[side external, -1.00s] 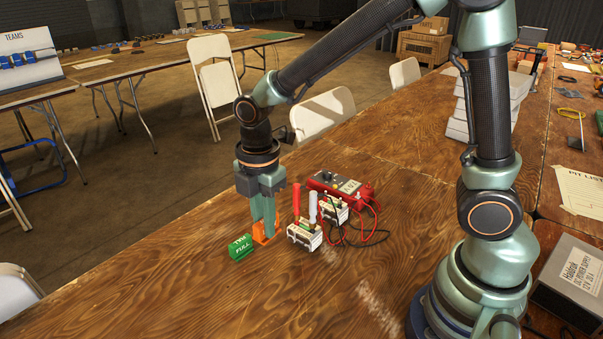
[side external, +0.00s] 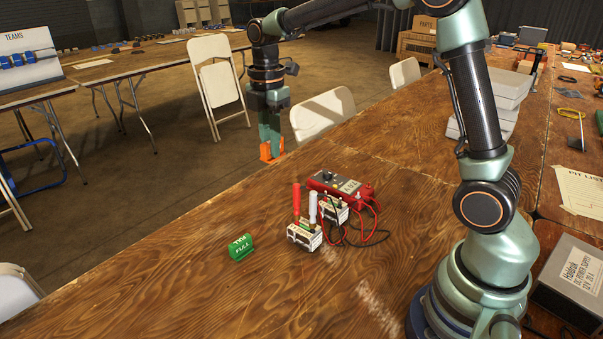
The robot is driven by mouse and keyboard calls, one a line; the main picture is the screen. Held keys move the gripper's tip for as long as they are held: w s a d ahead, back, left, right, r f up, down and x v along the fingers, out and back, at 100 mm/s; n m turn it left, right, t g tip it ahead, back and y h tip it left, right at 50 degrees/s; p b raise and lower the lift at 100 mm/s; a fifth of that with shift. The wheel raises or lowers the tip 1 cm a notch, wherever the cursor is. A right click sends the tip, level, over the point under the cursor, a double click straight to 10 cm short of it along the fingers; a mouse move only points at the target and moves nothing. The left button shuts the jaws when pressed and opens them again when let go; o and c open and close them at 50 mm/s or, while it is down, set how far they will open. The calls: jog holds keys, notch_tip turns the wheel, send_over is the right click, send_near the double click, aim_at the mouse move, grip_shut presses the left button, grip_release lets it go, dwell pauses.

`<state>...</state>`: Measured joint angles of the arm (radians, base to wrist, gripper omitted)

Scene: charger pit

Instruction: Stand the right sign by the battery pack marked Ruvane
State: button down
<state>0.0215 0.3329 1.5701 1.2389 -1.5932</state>
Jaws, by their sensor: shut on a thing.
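My gripper (side external: 270,145) is shut on an orange sign (side external: 266,152) and holds it up above the far edge of the table. A green sign marked FULL (side external: 241,247) stands on the table at the left. Right of it is a white battery pack (side external: 304,237) with a red and a white upright piece on it. A second white pack (side external: 334,211) stands just behind it. The names on the packs are too small to read. The orange sign's wording cannot be read.
A red charger (side external: 340,187) with red and black leads lies behind and right of the packs. A grey power supply box (side external: 570,282) is at the right. The wooden table (side external: 170,290) is clear in front and left.

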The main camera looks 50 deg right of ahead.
aim_at(276, 228)
jog(key=f, duration=2)
jog(key=shift+w+d, duration=0.15)
jog(key=shift+d, duration=0.15)
jog(key=shift+f, duration=0.15)
jog(key=c, duration=0.8)
grip_release()
